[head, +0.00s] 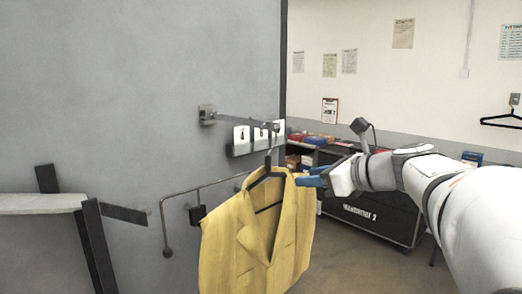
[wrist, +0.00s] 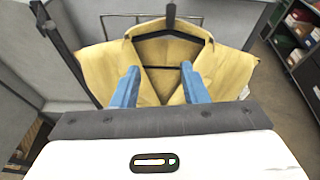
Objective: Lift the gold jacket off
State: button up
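The gold jacket (head: 245,235) hangs on a dark hanger (head: 268,170) below a rod that juts from the grey wall. In the wrist view the jacket (wrist: 222,70) faces me, with the hanger (wrist: 172,33) showing inside its collar. My gripper (head: 308,178) is at the right of the jacket near its collar and shoulder. In the wrist view my gripper's blue fingers (wrist: 160,82) are apart, with the jacket's front behind them. Nothing is seen clasped between the fingers. Whether the fingertips touch the cloth I cannot tell.
A bent metal rail (head: 200,187) runs along the grey wall (head: 150,80) beside the jacket. Small white cards (head: 242,134) are mounted behind it. A dark wheeled case (head: 365,215) and shelves stand back right. An empty hanger (head: 500,117) hangs far right. Floor shows between jacket and case.

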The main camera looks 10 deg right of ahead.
aim_at(270, 159)
jog(key=shift+m+t, duration=0.4)
jog(key=shift+m, duration=0.3)
jog(key=shift+w+d+r+b+x, duration=0.15)
jog(key=shift+r+x, duration=0.3)
jog(key=shift+x, duration=2)
jog(key=shift+w+d+r+b+x, duration=0.1)
jog(key=shift+w+r+b+x, duration=0.25)
jog(key=shift+x, duration=2.15)
jog(key=shift+w+d+r+b+x, duration=0.15)
jog(key=shift+r+x, duration=0.4)
jog(key=shift+x, duration=1.9)
jog(key=shift+a, duration=0.1)
grip_shut()
jog(key=shift+r, duration=0.15)
jog(key=shift+r+p, duration=0.5)
jog(key=shift+p, duration=0.2)
